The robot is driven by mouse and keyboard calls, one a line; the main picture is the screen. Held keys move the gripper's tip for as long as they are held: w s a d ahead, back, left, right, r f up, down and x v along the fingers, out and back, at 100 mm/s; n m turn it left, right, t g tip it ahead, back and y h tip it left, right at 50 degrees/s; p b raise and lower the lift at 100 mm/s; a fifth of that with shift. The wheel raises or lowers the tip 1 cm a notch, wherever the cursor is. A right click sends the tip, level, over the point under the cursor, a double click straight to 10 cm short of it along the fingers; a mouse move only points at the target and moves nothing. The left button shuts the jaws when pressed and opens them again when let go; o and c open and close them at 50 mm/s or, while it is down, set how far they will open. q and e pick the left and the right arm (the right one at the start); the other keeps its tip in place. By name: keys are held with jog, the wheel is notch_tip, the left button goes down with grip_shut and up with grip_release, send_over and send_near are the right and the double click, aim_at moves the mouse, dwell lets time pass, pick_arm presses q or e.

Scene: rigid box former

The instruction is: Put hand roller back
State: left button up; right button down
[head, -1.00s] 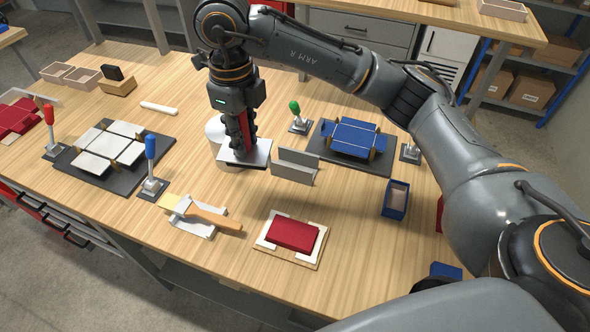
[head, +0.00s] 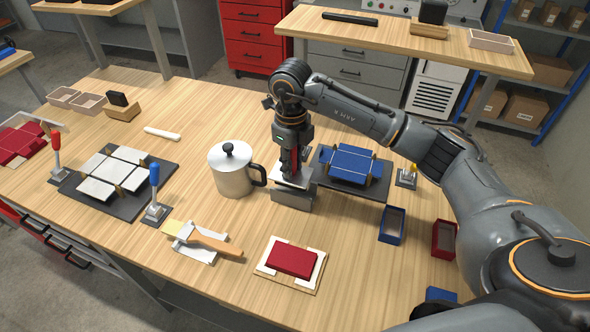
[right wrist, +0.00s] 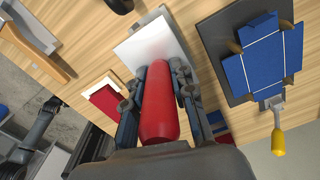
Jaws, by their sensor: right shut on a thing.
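My right gripper (head: 289,168) is shut on the red handle of a red-handled tool (right wrist: 161,105). The tool has a broad, flat pale plate at its lower end; I cannot make out a roller on it. In the head view the plate is just above or touching the grey angled holder (head: 293,197); I cannot tell whether they touch. The gripper stands upright, with its fingers on both sides of the handle in the right wrist view. My left gripper is not in view.
A lidded metal pot (head: 231,174) stands close left of the holder. A board with a blue folded blank (head: 350,163) is close right. A wooden-handled brush (head: 213,241), a red box blank (head: 292,261) and a blue tray (head: 392,225) lie nearer the front. Wood before the holder is clear.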

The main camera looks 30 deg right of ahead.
aim_at(295, 175)
jog(key=shift+d+f, duration=0.25)
jog(key=f+p, duration=0.2)
jog(key=f, duration=0.1)
jog(key=shift+w+d, duration=0.1)
jog(key=shift+d, duration=0.1)
jog(key=shift+f, duration=0.3)
jog(key=shift+f, duration=0.1)
jog(key=shift+f+b, duration=0.3)
jog(key=shift+b, duration=0.1)
jog(key=c, duration=1.1)
grip_release()
jog(key=shift+r, duration=0.1)
